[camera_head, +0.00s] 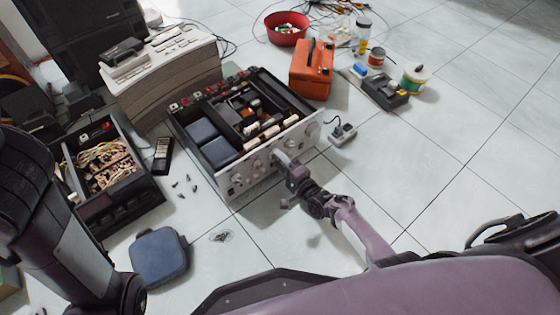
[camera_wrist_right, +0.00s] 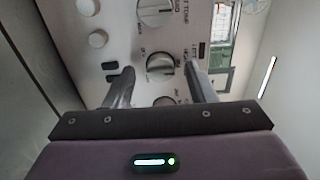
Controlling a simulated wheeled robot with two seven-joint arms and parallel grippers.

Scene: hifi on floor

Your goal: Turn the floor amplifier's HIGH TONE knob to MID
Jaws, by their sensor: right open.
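The floor amplifier (camera_head: 222,180) lies open-topped on the tiles, its silver front panel with a row of knobs facing me. My right gripper (camera_head: 280,160) is at the middle of that panel. In the right wrist view its open fingers (camera_wrist_right: 160,72) stand on either side of a silver knob (camera_wrist_right: 160,67), with a gap on each side. Another knob (camera_wrist_right: 155,12) lies above it in that view, and part of a third shows below. The lettering is too small and turned to read surely, so I cannot tell which is HIGH TONE. My left gripper is out of view.
An open chassis with wires (camera_head: 90,205) and a blue cushion-like case (camera_head: 159,257) lie left. A beige machine (camera_head: 165,75) stands behind, an orange toolbox (camera_head: 312,70) at the back right. Small loose parts lie left of the amplifier.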

